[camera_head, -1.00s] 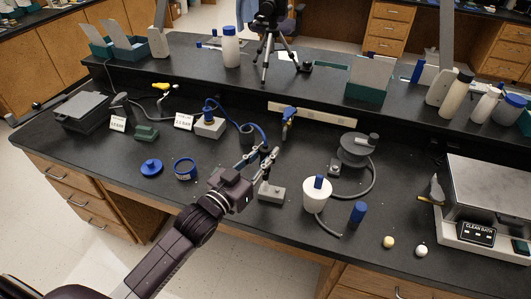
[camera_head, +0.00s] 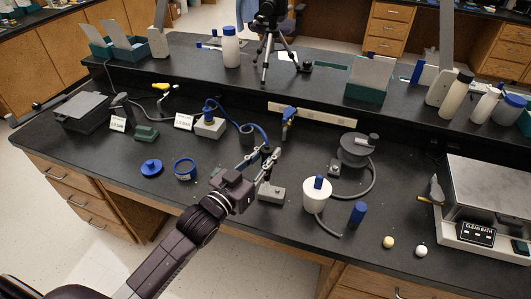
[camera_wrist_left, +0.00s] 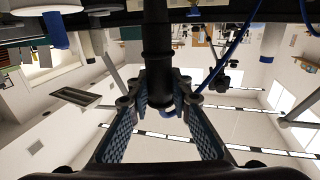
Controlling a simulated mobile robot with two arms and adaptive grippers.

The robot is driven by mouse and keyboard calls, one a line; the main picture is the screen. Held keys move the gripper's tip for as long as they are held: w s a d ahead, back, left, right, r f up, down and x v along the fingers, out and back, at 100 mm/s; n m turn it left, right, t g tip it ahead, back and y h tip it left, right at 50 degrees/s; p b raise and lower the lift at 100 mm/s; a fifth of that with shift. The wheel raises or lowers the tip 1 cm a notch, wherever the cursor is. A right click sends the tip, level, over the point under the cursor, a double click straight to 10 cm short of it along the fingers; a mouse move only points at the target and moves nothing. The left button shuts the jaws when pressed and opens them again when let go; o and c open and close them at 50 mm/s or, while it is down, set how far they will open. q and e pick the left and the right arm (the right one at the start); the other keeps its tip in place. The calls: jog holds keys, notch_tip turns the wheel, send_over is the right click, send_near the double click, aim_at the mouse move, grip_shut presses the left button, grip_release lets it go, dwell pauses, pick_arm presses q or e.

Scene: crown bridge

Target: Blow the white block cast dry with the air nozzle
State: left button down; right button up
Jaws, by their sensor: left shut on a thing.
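My left gripper (camera_head: 268,162) reaches over the middle of the bench. It is shut on a dark, slim cylinder, apparently the air nozzle. In the left wrist view this dark cylinder (camera_wrist_left: 157,60) stands between the two ridged finger pads. A blue hose (camera_head: 240,123) runs to this spot from a small grey box, and it also shows in the left wrist view (camera_wrist_left: 240,32). Just below the gripper lies a pale grey block (camera_head: 272,192); I cannot tell whether it is the white block cast. The gripper partly hides the nozzle. My right gripper is not in view.
A white cup (camera_head: 317,197) with a blue top stands right of the grey block, with a blue cylinder (camera_head: 357,214) beside it. A blue-rimmed jar (camera_head: 185,169) and blue lid (camera_head: 151,167) lie to the left. A cleaning bath (camera_head: 487,205) fills the right end.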

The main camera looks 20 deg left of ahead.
pick_arm(q)
jog(key=shift+w+d+p, duration=0.1)
jog(key=shift+d+p, duration=0.3)
jog(key=shift+d, duration=1.5)
jog(key=shift+r, duration=0.15)
dwell(0.7)
notch_tip(320, 180, up, 6)
jog(key=p, duration=0.6)
dwell(0.4)
